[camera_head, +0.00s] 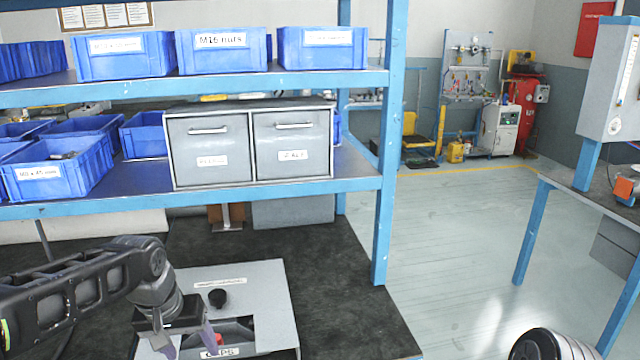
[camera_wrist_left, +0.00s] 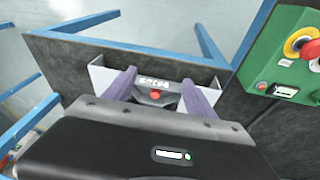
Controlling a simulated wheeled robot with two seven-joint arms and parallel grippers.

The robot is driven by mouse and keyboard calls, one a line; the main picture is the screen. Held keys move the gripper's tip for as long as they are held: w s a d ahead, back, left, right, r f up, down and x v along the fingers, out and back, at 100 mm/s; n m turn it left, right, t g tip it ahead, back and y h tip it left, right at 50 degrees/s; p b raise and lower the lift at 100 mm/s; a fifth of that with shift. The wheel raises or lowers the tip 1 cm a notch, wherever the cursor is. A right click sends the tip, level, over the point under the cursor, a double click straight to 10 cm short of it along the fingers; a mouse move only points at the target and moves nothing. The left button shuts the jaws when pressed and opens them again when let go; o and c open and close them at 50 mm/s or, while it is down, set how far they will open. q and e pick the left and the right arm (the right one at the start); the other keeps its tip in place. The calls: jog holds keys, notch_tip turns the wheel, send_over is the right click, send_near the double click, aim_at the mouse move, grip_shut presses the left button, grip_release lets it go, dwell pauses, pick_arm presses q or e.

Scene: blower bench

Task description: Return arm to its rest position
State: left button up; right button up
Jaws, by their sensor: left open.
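My left gripper (camera_head: 191,345) comes in from the left, over the front part of a grey panel box on the dark bench. Its two purple-grey fingers also show in the left wrist view (camera_wrist_left: 155,88), spread apart with nothing between them. The grey box (camera_head: 262,285) has a black knob (camera_head: 217,298) on top and a labelled recess at its front. A small red part (camera_wrist_left: 155,94) shows beyond and between the fingertips in the wrist view; I cannot tell whether anything touches it. My right gripper does not show.
A blue-framed shelf (camera_head: 290,190) with blue bins (camera_head: 222,50) and two grey drawers (camera_head: 208,150) stands above the bench. A green control box (camera_wrist_left: 287,65) with a red button sits at the right in the wrist view.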

pick_arm(q)
jog(key=d+f+m+t+h, duration=0.1)
jog(key=d+f, duration=0.5)
jog(key=f, duration=0.4)
jog(key=d+f+t+h, duration=0.1)
jog(key=d+f+h, duration=0.1)
jog(key=d+f, duration=0.65)
jog(key=s+d+f+n+g, duration=0.1)
jog(key=s+f+g, duration=0.3)
jog(key=s+f, duration=1.5)
jog(key=s+d, duration=0.1)
jog(key=s, duration=0.3)
jog(key=shift+d+f, duration=0.15)
jog(key=shift+o, duration=0.4)
